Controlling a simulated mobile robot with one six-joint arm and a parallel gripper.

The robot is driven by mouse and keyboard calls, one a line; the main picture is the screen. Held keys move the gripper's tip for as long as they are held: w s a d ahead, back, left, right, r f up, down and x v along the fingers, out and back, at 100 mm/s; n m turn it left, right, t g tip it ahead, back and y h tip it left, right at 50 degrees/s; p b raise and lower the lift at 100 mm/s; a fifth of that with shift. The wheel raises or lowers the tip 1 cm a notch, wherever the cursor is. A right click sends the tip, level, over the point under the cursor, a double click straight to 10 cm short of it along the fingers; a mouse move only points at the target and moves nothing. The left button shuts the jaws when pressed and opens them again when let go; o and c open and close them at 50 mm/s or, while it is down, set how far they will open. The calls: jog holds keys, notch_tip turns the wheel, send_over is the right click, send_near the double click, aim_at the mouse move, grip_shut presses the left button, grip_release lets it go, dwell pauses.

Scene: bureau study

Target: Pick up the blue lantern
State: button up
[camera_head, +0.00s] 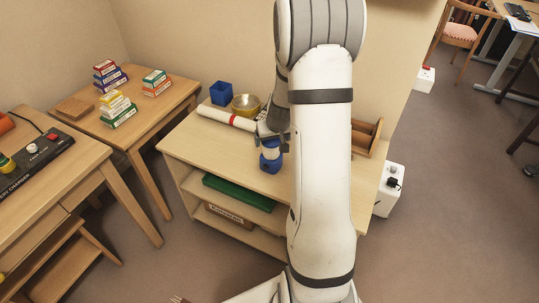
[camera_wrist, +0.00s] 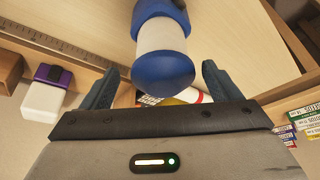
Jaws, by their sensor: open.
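The blue lantern (camera_head: 270,160) stands on the wooden shelf unit's top, with a blue base and a pale middle. In the wrist view the lantern (camera_wrist: 162,36) is large, with a blue cap nearest the camera and a white body. My gripper (camera_head: 271,137) is above and at the lantern's top. In the wrist view my gripper (camera_wrist: 160,74) is open, with one dark finger on each side of the cap and visible gaps. My arm hides the shelf top to the right of the lantern in the head view.
Behind the lantern are a rolled white paper with a red band (camera_head: 226,118), a brass bowl (camera_head: 246,104) and a blue cup (camera_head: 221,93). A wooden organizer (camera_head: 367,137) stands right of my arm. The shelf top's front left (camera_head: 200,150) is clear.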

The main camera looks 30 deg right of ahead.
jog(key=x, duration=0.4)
jog(key=shift+w+a+b, duration=0.1)
jog(key=shift+b, duration=0.2)
jog(key=shift+c, duration=0.2)
jog(key=shift+r, duration=0.1)
jog(key=c, duration=1.2)
